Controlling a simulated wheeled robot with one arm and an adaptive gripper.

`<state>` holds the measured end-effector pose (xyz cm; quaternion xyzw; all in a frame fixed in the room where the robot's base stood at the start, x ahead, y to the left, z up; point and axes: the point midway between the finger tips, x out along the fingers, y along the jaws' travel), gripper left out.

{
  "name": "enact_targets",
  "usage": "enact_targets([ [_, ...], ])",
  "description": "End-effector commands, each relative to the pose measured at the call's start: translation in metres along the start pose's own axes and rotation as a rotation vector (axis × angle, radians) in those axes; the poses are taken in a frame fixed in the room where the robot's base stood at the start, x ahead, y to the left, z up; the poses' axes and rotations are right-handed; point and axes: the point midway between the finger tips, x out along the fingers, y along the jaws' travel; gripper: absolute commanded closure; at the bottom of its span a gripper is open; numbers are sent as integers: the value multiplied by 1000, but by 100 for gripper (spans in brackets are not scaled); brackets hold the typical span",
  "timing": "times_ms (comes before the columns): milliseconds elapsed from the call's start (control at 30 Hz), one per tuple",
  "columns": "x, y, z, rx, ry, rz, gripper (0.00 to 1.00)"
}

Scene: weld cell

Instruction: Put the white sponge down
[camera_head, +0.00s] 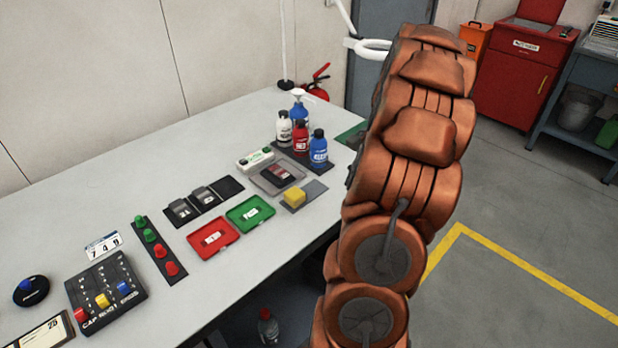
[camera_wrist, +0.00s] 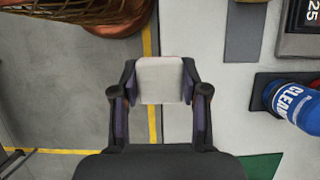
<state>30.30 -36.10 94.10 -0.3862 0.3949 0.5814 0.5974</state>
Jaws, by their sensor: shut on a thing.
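The white sponge (camera_wrist: 160,80) shows in the wrist view as a pale block between the two fingers of my gripper (camera_wrist: 160,88). My gripper is shut on it, one finger against each side. Behind it in the wrist view are the grey floor, a yellow line and the edge of the white table (camera_wrist: 208,60). How high the sponge is above the table is hard to tell. In the head view my arm hides the gripper and the sponge. The table (camera_head: 120,170) shows there at the left.
A blue bottle (camera_head: 318,148) stands with white and red ones at the table's back right; it also shows in the wrist view (camera_wrist: 300,103). A green mat (camera_head: 352,134) lies near my arm.

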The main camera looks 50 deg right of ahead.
Motion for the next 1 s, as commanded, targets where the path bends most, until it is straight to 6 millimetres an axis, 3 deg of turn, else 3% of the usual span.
enact_targets([
  [300, 12, -68, 16, -4, 1, 3, 88],
  [500, 19, -100, 24, -4, 1, 2, 88],
  [867, 25, -123, 29, -4, -1, 3, 88],
  [1000, 39, -123, 22, 0, -1, 1, 88],
])
